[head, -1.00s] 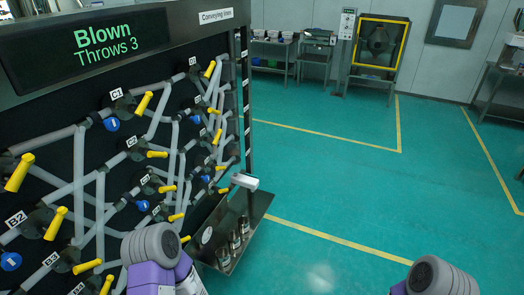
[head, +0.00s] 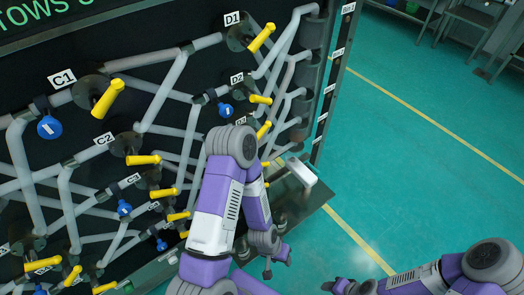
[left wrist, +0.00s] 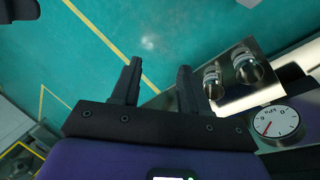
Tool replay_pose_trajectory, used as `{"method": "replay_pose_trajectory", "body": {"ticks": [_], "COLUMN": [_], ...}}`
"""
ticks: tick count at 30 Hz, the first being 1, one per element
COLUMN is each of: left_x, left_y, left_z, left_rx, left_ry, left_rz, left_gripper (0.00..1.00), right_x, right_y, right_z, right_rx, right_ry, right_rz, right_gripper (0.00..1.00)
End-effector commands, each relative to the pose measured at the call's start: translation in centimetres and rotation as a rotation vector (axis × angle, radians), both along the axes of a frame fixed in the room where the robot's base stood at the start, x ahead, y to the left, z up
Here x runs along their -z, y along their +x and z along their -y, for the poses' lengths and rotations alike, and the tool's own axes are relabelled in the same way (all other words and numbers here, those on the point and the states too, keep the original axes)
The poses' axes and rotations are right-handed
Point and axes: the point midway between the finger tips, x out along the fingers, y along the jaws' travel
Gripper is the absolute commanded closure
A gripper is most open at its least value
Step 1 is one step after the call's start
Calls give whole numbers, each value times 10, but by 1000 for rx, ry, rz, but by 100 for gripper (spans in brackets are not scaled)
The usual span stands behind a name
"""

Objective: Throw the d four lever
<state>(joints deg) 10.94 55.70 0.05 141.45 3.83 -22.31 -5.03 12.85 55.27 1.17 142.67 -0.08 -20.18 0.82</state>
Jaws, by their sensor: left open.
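The dark panel carries grey tubes and yellow levers. Labels D1, D2 and D3 are readable down its right column, with the D1 lever (head: 262,38), the D2 lever (head: 260,99) and a lever by D3 (head: 263,130). No D4 label is readable; my left arm covers that part of the panel. A bit of yellow (head: 265,164) shows beside the arm, but I cannot tell which lever it is. My left gripper (left wrist: 160,67) points over the floor beside the metal shelf, open and empty, touching no lever. My right gripper (head: 336,287) is at the bottom edge, its jaws unclear.
A metal shelf (head: 315,205) juts out below the panel's right side. In the left wrist view, metal cylinders (left wrist: 245,65) and a round pressure gauge (left wrist: 277,122) are right of my fingers. C-column levers (head: 107,98) are farther left. The green floor (head: 430,170) at right is open.

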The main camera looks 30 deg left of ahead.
Motion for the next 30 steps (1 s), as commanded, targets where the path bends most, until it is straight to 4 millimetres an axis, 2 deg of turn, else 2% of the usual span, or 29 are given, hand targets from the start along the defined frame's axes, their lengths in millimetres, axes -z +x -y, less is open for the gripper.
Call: {"method": "replay_pose_trajectory", "body": {"ticks": [5,8,11,16,19,24,27,30], "left_x": [5,0,-15,-58,-92,-143,-164,-176], "left_y": [56,93,126,169,185,192,191,189], "left_z": [-27,-51,-76,-111,-124,-132,-132,-131], "left_rx": [164,296,431,657,774,911,956,981], "left_ry": [235,445,676,1089,1311,1576,1653,1689], "left_rz": [199,306,368,352,265,42,-77,-156], "left_gripper": [55,55,55,55,55,55,55,55], "right_x": [-5,-7,-10,-14,-16,-20,-21,-21], "right_y": [-1,-1,-1,0,0,0,0,0], "right_z": [0,0,0,0,0,0,0,0], "right_rx": [0,1,0,1,1,1,1,1], "right_ry": [0,0,0,-1,-1,-1,0,0], "right_rz": [-2,-3,-2,-1,-1,-1,-1,-1], "right_gripper": [55,55,55,55,55,55,55,55]}}
